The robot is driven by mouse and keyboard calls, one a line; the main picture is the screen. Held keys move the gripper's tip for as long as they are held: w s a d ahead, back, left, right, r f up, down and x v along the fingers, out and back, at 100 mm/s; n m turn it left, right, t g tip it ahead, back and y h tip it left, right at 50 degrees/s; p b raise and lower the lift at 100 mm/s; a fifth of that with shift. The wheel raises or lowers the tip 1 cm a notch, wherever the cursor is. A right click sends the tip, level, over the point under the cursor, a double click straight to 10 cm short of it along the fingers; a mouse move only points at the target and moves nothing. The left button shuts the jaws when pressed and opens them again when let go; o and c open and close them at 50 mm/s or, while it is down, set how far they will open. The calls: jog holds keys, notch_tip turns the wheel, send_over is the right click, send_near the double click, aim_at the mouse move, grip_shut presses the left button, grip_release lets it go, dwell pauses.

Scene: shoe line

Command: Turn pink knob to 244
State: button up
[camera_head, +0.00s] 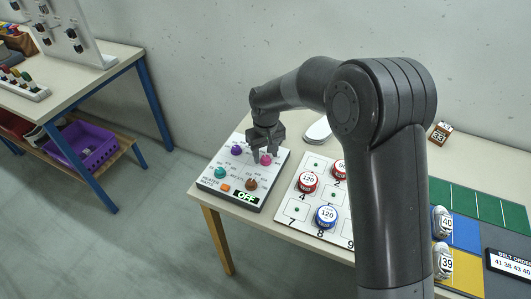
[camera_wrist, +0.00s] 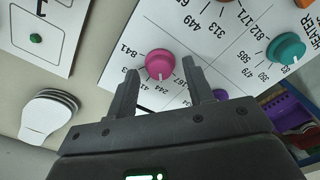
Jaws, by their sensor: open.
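The pink knob (camera_head: 265,159) sits on the white panel (camera_head: 208,181), at its back right corner in the head view. In the wrist view the pink knob (camera_wrist: 160,63) has a pale pointer mark on its lower edge, toward the printed numbers. The label 244 (camera_wrist: 168,92) is just below it, with 167 to its right; 841 is at upper left. My gripper (camera_head: 262,146) hangs over the panel. In the wrist view its open fingers (camera_wrist: 159,70) lie on either side of the knob, with gaps; contact is not visible.
A purple knob (camera_head: 237,150), teal knob (camera_head: 220,172), brown knob (camera_head: 251,184), orange button (camera_head: 225,187) and OFF display (camera_head: 246,197) share the panel. A numbered board (camera_head: 290,209) with red and blue discs lies to the right.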

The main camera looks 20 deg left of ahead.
aim_at(266, 157)
notch_tip(266, 157, up, 11)
jog(key=shift+f, duration=0.2)
dwell(0.5)
jog(key=s+d+r+m+t, duration=0.25)
jog(key=d+r, duration=0.45)
jog(key=d, duration=0.6)
jog(key=s+d+r+m+t, duration=0.1)
jog(key=s+d+r+m, duration=0.15)
jog(key=d+r, duration=0.65)
jog(key=s+d+f+m+t, duration=0.1)
jog(key=s+d+f+m, duration=0.1)
jog(key=s+d, duration=0.6)
jog(key=s+d+f+m+t, duration=0.1)
jog(key=s+d+m, duration=0.2)
jog(key=s+d, duration=0.5)
jog(key=d, duration=0.3)
jog(key=shift+f, duration=0.4)
